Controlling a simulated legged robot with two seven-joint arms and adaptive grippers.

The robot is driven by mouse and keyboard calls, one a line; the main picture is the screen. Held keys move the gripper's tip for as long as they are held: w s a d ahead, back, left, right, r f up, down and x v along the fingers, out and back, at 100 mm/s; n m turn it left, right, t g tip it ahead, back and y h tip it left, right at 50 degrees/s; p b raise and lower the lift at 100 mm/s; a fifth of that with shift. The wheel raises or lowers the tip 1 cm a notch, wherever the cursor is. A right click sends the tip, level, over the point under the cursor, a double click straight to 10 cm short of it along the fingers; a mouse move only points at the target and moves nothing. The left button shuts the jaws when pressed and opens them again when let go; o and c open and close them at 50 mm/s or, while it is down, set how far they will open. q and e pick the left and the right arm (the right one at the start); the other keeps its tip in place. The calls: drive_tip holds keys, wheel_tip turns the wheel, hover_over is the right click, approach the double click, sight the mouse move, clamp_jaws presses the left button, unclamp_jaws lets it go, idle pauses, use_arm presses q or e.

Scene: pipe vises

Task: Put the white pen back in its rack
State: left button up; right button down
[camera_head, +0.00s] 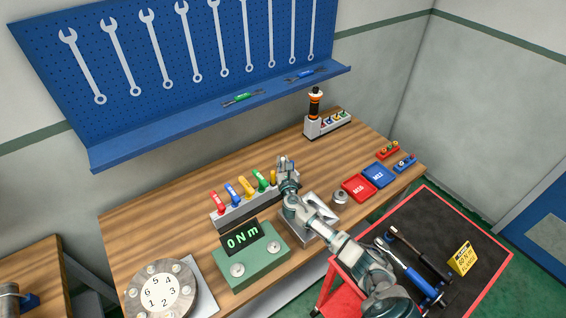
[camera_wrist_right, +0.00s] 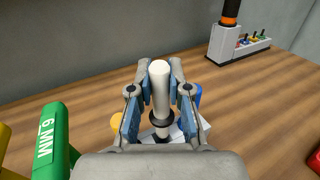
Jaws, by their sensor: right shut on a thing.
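The white pen (camera_wrist_right: 160,85) stands upright between the fingers of my right gripper (camera_wrist_right: 159,93), with a black ring low on it. My right gripper also shows in the head view (camera_head: 285,164), shut on the pen, beside the right end of the row of coloured handles. A pale rack-like block (camera_wrist_right: 182,131) shows under the pen, with a yellow piece (camera_wrist_right: 116,121) and a blue piece (camera_wrist_right: 197,95) beside it. My fingers and palm hide much of it, and I cannot tell whether the pen's lower end is in it. My left gripper is not in view.
A grey holder (camera_head: 236,213) carries several coloured handles; its green handle (camera_wrist_right: 50,142) is close to my right gripper. Another holder (camera_head: 327,126) with an orange-black tool stands behind. A green torque tester (camera_head: 250,262) is in front. Red and blue trays (camera_head: 377,176) lie to the right.

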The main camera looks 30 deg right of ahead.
sight(283, 171)
drive_tip(key=shift+f+b, duration=1.95)
drive_tip(key=shift+f, duration=0.6)
idle(1.0)
drive_tip(key=c, duration=1)
unclamp_jaws()
drive_tip(key=shift+c, duration=0.2)
drive_tip(key=shift+s, duration=0.15)
drive_tip(key=v, duration=1.1)
drive_tip(key=shift+s+a, duration=0.15)
drive_tip(key=shift+s, duration=0.15)
drive_tip(key=shift+f, duration=0.15)
